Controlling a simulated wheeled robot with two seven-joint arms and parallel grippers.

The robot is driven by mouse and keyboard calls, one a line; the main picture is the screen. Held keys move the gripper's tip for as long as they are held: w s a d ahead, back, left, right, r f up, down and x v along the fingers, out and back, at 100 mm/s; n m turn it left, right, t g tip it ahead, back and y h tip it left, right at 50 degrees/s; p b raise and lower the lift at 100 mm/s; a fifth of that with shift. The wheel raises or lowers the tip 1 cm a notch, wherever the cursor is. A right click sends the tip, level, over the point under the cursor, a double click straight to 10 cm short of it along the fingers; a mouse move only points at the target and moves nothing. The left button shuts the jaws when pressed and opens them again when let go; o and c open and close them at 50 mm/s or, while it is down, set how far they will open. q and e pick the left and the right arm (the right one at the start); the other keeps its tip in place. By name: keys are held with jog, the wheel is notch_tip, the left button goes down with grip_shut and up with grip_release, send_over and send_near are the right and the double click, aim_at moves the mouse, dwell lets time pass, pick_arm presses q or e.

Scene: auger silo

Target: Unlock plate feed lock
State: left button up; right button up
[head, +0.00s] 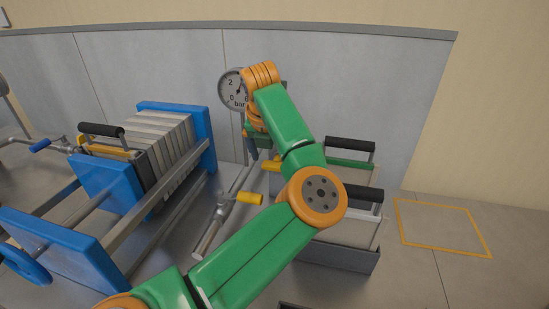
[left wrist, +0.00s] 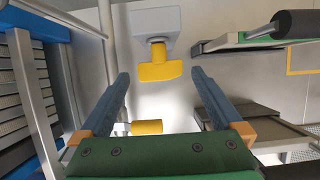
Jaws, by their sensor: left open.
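A yellow knob (left wrist: 158,66) on a short stem sticks out of a pale grey box (left wrist: 153,24) in the left wrist view. It looks like the plate feed lock, though I see no label. My left gripper (left wrist: 158,77) is open, its two blue-grey fingers on either side of the knob in the picture, with clear gaps. I cannot tell how far the fingertips are from it in depth. In the head view the left gripper (head: 252,146) is small and partly hidden by its own arm; the knob is not clearly visible there. My right gripper is not in view.
A yellow-handled valve (head: 249,198) sits on a pipe below the gripper; its handle (left wrist: 147,127) shows between the fingers. The blue-framed plate press (head: 176,107) stands left. A grey bin (head: 340,255) with black-handled plates is right. A gauge (head: 235,88) stands behind.

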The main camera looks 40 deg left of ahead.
pick_arm(q)
jog(key=shift+x, duration=0.9)
jog(key=shift+r, duration=0.1)
jog(key=c, duration=1.2)
